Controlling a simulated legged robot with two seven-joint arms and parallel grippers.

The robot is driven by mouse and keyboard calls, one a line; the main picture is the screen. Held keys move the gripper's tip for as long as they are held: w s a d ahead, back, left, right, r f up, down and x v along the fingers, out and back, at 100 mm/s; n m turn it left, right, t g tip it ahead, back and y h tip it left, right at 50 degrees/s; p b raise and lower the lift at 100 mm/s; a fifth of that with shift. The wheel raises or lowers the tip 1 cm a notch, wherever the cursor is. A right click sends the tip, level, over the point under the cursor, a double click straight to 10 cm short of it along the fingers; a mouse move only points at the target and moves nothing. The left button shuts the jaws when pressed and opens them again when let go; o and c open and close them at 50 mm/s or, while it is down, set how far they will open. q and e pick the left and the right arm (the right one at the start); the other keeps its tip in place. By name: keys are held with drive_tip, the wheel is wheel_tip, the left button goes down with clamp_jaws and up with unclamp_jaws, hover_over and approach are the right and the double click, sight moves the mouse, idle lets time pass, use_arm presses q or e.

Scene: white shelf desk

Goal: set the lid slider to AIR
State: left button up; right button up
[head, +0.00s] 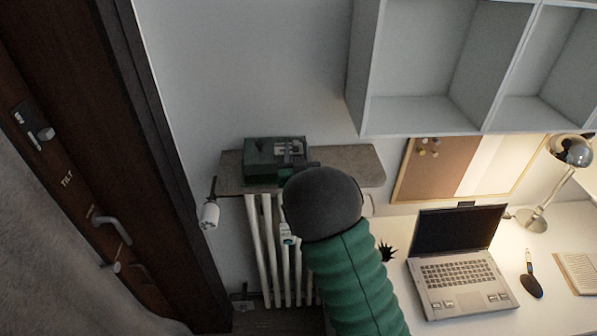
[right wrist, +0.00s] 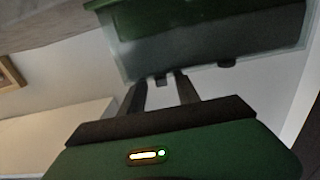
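A dark green box (head: 262,160) with grey parts on its top sits on the small shelf above the radiator. In the right wrist view, a green box with a translucent wall (right wrist: 205,45) fills the upper part. The lid slider and any AIR mark are too small or hidden to make out. My right gripper (right wrist: 162,80) has its two dark fingers apart with nothing between them, and their tips are close to the box's lower edge. I cannot tell whether they touch it. In the head view my right arm's dark rounded end hides most of this gripper. My left gripper is not in view.
The grey-brown shelf (head: 350,160) is bare right of the box. A white radiator (head: 267,250) stands below. White wall cubbies (head: 420,113) hang at upper right. A laptop (head: 462,270) and lamp (head: 570,155) stand on the white desk. A dark door (head: 75,180) is at left.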

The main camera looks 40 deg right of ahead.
drive_tip(key=b+v, duration=0.3)
drive_tip(key=v, duration=1.1)
drive_tip(key=shift+d, duration=0.1)
drive_tip(key=s+a+f+n+g+y+b, duration=0.1)
drive_tip(key=s+a+f+n+g+y, duration=0.2)
drive_tip(key=a+f, duration=0.35)
drive_tip(key=s+a+f+n+g+y+b, duration=0.1)
drive_tip(key=a+f+g+y, duration=0.2)
drive_tip(key=a+f+y, duration=0.35)
drive_tip(key=s+a+f+n+g, duration=0.2)
drive_tip(key=s+f+g, duration=0.4)
drive_tip(key=s, duration=0.7)
drive_tip(key=shift+a+f+g, duration=0.3)
drive_tip(key=shift+a+f, duration=0.2)
drive_tip(key=shift+f, duration=0.05)
drive_tip(key=shift+w, duration=0.15)
